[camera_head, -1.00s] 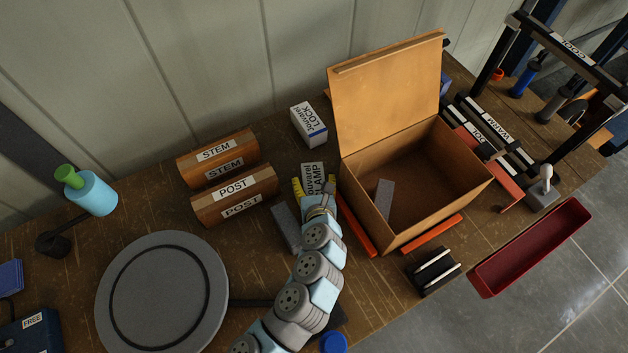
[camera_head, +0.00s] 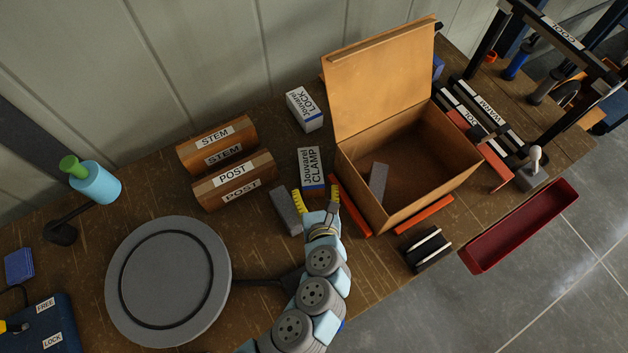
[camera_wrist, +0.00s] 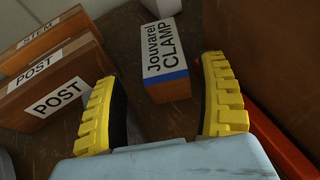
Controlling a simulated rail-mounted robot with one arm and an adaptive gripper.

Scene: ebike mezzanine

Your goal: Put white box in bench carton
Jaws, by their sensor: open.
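My gripper (camera_head: 316,199) is open, its yellow fingers pointing at the white box labelled Jouvarel CLAMP (camera_head: 311,167). In the wrist view this box (camera_wrist: 163,50) lies ahead between the spread fingers (camera_wrist: 160,110), with a blue stripe and a brown near end; the fingers appear short of it. A second white box, labelled Jouvarel LOCK (camera_head: 304,107), stands farther back near the wall. The open carton (camera_head: 440,190) is on the bench to the right, lid raised against the wall side. A grey block (camera_head: 379,180) is inside it.
Wooden STEM (camera_head: 217,143) and POST (camera_head: 235,178) blocks stand left of the CLAMP box. A grey bar (camera_head: 286,211) lies close left of my gripper. An orange strip (camera_head: 350,204) lies between gripper and carton. A round grey turntable (camera_head: 167,280) sits front left.

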